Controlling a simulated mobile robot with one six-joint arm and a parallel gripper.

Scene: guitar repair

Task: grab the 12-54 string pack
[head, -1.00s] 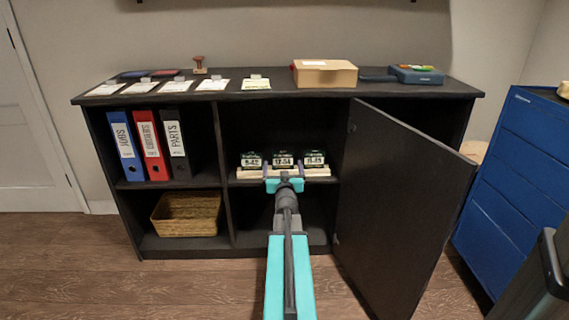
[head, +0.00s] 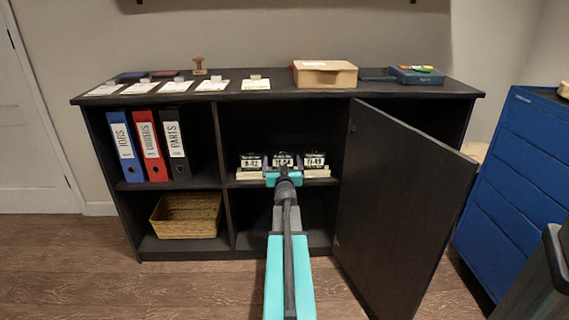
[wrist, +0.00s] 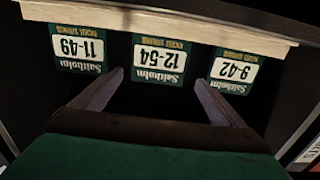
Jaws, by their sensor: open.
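I cannot tell how far the fingers reach along the pack. In the head view my gripper hides the pack's lower part.
The 9-42 pack (head: 252,162) and 11-49 pack (head: 314,160) stand close on either side. The pale rack (wrist: 200,28) runs along the packs. The open cabinet door (head: 400,210) stands right of my arm. A wicker basket (head: 187,215) sits in the lower left bay.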

